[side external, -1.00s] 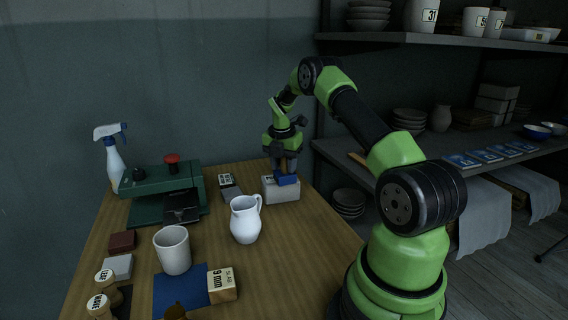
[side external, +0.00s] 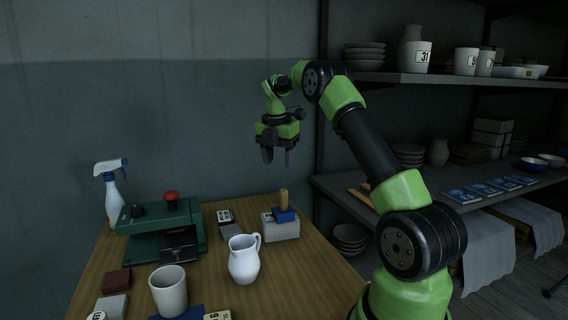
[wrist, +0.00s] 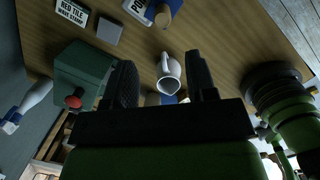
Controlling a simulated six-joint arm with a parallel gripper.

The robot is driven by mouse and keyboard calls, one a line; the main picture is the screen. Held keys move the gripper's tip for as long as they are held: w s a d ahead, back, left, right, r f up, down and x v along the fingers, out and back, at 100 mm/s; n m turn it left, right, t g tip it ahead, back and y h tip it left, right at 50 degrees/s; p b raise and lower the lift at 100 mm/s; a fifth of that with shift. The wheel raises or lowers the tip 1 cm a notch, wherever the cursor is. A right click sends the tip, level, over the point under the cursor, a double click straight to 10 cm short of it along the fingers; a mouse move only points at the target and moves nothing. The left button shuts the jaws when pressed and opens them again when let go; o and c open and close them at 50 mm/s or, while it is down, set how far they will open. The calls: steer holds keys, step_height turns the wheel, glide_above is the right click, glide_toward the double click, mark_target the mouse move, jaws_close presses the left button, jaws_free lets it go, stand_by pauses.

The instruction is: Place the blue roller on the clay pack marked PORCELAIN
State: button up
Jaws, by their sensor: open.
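The blue roller (side external: 285,215) rests on top of a pale grey block, the clay pack (side external: 280,231), at the back right of the table. Its wooden handle (side external: 283,198) stands upright. My gripper (side external: 279,158) is open and empty, in the air above the roller and apart from it. In the wrist view, my open fingers (wrist: 165,85) have nothing between them that they hold. The clay pack (wrist: 133,9) shows there at the top edge with lettering that begins "PO", partly cut off. The blue roller (wrist: 176,4) is beside that lettering, also cut off.
A white jug (side external: 243,262) stands in front of the pack. A green press (side external: 150,222) with a red knob, a spray bottle (side external: 111,192) and a grey-white cup (side external: 168,289) are to the left. A grey block (side external: 231,231) and a small label lie left of the pack.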

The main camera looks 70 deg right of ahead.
steer(key=s+a+r+m+t, duration=0.1)
steer(key=a+r+m+t, duration=0.1)
steer(key=a+r+m, duration=0.5)
steer(key=s+a+r+m+t, duration=0.2)
steer(key=a+r, duration=0.2)
steer(key=a, duration=0.7)
steer(key=s+a+f+m+t+y, duration=0.3)
steer(key=s+a+m, duration=0.9)
steer(key=s+a, duration=0.1)
steer(key=shift+s+a+m+y, duration=0.2)
steer(key=shift+s+m+y, duration=0.1)
steer(key=shift+y, duration=0.1)
steer(key=shift+o, duration=0.5)
steer(key=shift+r, duration=0.1)
